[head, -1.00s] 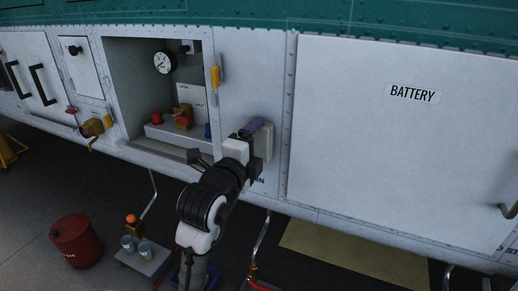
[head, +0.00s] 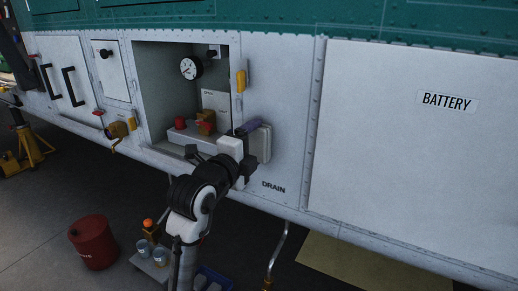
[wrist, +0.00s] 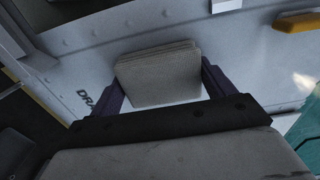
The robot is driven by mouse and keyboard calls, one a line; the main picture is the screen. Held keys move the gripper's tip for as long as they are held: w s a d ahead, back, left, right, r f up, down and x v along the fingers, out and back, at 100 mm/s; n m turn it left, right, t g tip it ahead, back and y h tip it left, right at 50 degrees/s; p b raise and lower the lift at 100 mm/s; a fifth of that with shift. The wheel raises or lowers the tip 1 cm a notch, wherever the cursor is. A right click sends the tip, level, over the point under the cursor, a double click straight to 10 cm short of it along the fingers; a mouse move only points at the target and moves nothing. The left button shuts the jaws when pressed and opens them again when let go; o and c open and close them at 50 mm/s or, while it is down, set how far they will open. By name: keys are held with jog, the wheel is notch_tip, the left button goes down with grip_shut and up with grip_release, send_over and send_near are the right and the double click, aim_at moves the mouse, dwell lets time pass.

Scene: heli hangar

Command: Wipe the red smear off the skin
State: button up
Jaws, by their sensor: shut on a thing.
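My gripper (head: 245,136) is shut on a pale grey, layered wiping pad (head: 264,144), which stands against or just in front of the white skin (head: 285,110). In the wrist view the pad (wrist: 158,75) sits between the two dark purple fingers. The pad is right of the open bay, near its lower right corner, above and left of the DRAIN label (head: 273,187). I cannot tell whether it touches the skin. No red smear shows; the pad and gripper hide part of the skin.
The open bay (head: 160,95) holds a gauge (head: 191,67) and valve parts. A yellow handle (head: 241,79) sticks out above the pad. A closed BATTERY door (head: 420,150) is at right. A red drum (head: 93,241) and a low cart stand on the floor at lower left.

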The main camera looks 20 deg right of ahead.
jog(key=shift+s+a+f+b, duration=0.15)
jog(key=shift+s+a+b, duration=0.2)
jog(key=shift+a, duration=0.2)
jog(key=shift+b+v, duration=0.75)
jog(key=shift+v, duration=1.65)
jog(key=shift+s, duration=0.1)
jog(key=shift+b+v, duration=0.35)
jog(key=shift+v, duration=1.05)
